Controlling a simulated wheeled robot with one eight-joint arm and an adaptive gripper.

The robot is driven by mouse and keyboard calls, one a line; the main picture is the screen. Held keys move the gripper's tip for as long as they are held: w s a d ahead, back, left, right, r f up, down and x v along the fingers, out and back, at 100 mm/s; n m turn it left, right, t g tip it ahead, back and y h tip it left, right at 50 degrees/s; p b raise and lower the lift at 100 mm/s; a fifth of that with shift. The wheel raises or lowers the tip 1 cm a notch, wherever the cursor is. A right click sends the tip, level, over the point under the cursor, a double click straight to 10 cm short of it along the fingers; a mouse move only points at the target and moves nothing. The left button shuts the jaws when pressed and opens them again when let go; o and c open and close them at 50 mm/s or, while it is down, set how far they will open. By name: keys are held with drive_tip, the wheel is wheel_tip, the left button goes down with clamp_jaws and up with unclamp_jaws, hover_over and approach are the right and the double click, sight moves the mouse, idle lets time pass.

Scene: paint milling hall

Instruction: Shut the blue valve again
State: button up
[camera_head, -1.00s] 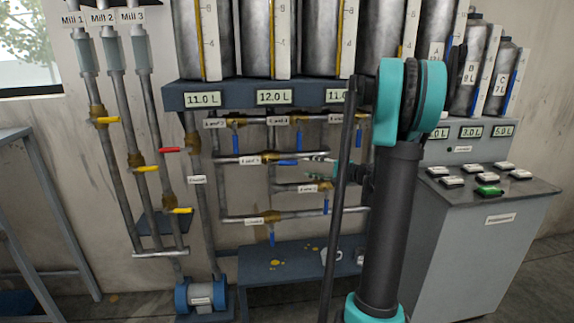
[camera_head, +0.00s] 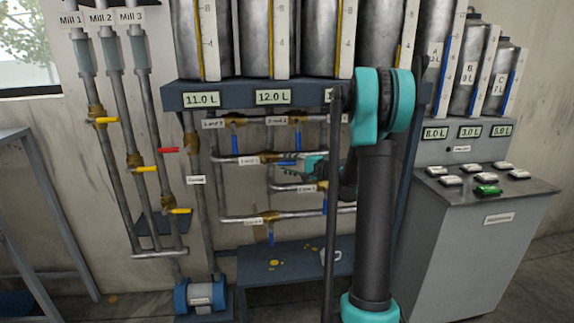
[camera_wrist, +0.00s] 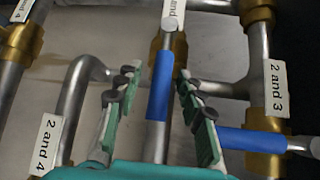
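A blue valve handle (camera_wrist: 160,86) lies along its pipe in the wrist view, with a brass body (camera_wrist: 168,45) at its far end. My gripper (camera_wrist: 158,76) is open, with one finger on each side of this handle and a small gap visible on both sides. The label above the handle is cut off in the wrist view.
Another blue handle (camera_wrist: 250,141) sticks out across its pipe close to my right finger, by the "2 and 3" label (camera_wrist: 278,88). A "2 and 4" label (camera_wrist: 45,145) and bent pipe are at left. Other blue handles (camera_head: 234,143) hang nearby. A button console (camera_head: 480,185) stands right.

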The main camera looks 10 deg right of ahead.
clamp_jaws()
